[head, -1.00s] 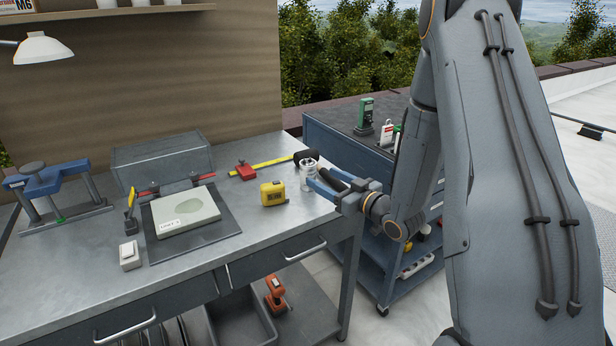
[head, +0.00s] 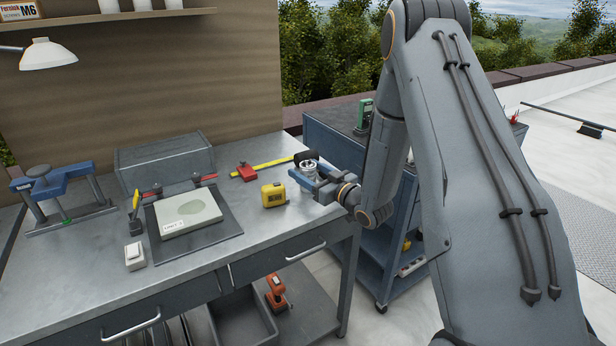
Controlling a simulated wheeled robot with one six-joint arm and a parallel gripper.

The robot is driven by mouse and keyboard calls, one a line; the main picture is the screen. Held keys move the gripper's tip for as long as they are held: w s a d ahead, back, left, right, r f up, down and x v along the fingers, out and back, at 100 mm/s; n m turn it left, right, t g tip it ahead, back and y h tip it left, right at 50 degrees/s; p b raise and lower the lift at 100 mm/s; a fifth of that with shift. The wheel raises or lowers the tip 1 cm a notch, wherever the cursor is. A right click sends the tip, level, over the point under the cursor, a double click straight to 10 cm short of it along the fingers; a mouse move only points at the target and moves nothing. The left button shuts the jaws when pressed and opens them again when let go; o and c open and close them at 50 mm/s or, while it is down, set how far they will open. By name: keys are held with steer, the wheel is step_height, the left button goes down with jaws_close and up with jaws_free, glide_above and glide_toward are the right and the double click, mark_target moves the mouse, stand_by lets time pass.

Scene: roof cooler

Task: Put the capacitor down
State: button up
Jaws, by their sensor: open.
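The capacitor (head: 309,166), a small silver cylinder, is at the right end of the metal workbench (head: 255,240) in the head view. It looks upright and seems to stand on the bench top, though its base is hidden behind my gripper. My gripper (head: 304,174) is open at the capacitor, with a blue finger across its near side. The far finger is mostly hidden, so I cannot tell whether either finger touches it.
A yellow tape measure (head: 273,195) stands left of the capacitor. A yellow strip (head: 262,168) and a black object (head: 306,156) lie just behind. A pale slab (head: 190,212) rests on a dark mat. A blue cart (head: 330,135) stands beyond the bench's right end.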

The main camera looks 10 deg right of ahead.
steer(key=c, duration=1.3)
steer(key=shift+c, duration=0.4)
steer(key=shift+r, duration=0.15)
